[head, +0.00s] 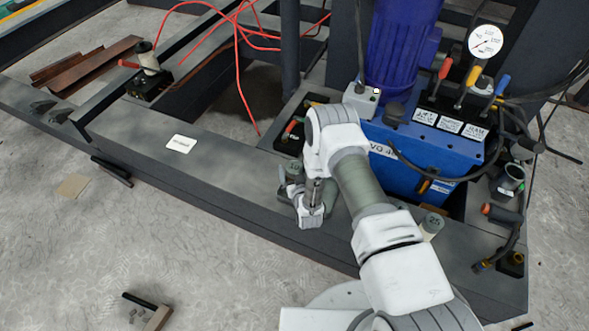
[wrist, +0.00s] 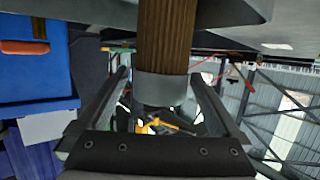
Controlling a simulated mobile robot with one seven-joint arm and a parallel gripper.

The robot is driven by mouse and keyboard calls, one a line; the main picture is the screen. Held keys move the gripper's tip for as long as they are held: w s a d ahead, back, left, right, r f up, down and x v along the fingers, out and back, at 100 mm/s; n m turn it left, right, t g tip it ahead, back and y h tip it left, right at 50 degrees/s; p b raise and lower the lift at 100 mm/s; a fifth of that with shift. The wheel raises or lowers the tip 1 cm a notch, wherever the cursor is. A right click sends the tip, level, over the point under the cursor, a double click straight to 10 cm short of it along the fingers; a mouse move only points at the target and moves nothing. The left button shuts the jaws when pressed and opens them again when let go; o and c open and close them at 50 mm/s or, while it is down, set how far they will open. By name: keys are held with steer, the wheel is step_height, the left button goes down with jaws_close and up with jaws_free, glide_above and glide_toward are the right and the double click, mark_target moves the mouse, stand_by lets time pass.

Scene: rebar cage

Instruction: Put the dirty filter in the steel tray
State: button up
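A brown ribbed cylinder with a grey end cap (wrist: 163,40), which looks like the dirty filter, stands between the fingers of my gripper (wrist: 160,78) in the wrist view. The fingers are spread wide, close beside the cap. I cannot tell whether they touch it. In the head view my gripper (head: 309,214) is over the front part of the dark steel frame; its fingers and the brown cylinder are not clearly visible there. I cannot make out a steel tray with certainty in either view.
A blue power unit (head: 425,158) with a gauge (head: 485,41) and hoses stands right of my gripper. A white label (head: 180,143) lies on the beam. Red cable (head: 238,60) hangs behind.

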steer(key=shift+r, duration=0.25)
steer(key=p+v, duration=0.4)
steer(key=v, duration=0.8)
steer(key=w+r+g, duration=0.2)
steer(key=w+r, duration=0.9)
steer(key=r, duration=0.4)
steer(key=s+d+r+g+h, duration=0.1)
steer(key=d+r, duration=0.1)
steer(key=r, duration=0.6)
steer(key=d+r+g+h, duration=0.1)
steer(key=d+r, duration=0.2)
steer(key=r, duration=0.5)
steer(key=s+d+r+m+g, duration=0.1)
steer(key=s+d+r, duration=0.2)
steer(key=s+r, duration=0.5)
steer(key=s+d+r+g, duration=0.1)
steer(key=s+d+r, duration=0.1)
steer(key=s, duration=0.6)
steer(key=s+d+r+m+g+h, duration=0.1)
steer(key=s+d+r, duration=0.1)
steer(key=s+r, duration=0.3)
steer(key=s+d+r+g, duration=0.1)
steer(key=s+d+r, duration=0.1)
steer(key=s, duration=0.9)
steer(key=shift+r+m+g+h, duration=0.3)
steer(key=shift+r+m, duration=0.1)
steer(key=shift+r, duration=0.25)
